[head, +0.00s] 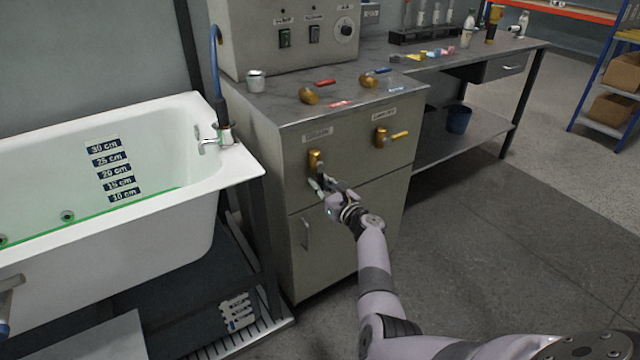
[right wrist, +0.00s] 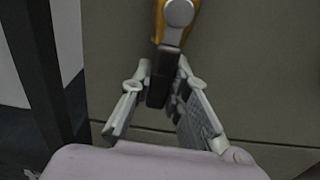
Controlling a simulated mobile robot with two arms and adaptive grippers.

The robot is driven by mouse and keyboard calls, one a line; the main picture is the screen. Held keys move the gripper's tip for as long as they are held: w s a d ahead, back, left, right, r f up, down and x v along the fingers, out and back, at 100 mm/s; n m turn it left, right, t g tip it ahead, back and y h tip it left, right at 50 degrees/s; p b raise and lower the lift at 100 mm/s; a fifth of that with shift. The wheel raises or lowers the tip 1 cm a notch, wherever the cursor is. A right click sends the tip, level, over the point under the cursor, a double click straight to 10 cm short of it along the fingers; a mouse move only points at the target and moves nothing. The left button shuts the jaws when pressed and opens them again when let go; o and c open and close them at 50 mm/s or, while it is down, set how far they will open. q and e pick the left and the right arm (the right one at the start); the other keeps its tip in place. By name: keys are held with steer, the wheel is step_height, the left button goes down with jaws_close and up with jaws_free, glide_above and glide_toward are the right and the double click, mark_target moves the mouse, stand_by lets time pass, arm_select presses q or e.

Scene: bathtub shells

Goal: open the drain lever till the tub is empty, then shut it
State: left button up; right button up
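The drain lever (head: 316,160) is a brass valve with a dark handle on the grey cabinet front; the handle points down. My right gripper (head: 323,184) is at the handle. In the right wrist view, the lever's dark handle (right wrist: 158,88) hangs between the two fingers of my right gripper (right wrist: 164,68), which stand apart on either side; firm contact does not show. The white tub (head: 235,172) stands at left. A green line (head: 150,198) runs along its inside just below the 10 cm mark. My left gripper is not in view.
A second brass valve (head: 381,137), its yellow handle pointing right, is on the cabinet to the right. A tap (head: 222,137) stands on the tub rim. The floor at right is clear.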

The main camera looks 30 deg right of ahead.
steer(key=o, duration=0.5)
steer(key=shift+a, duration=0.1)
steer(key=s, duration=0.8)
steer(key=s+d, duration=0.1)
steer(key=s, duration=0.3)
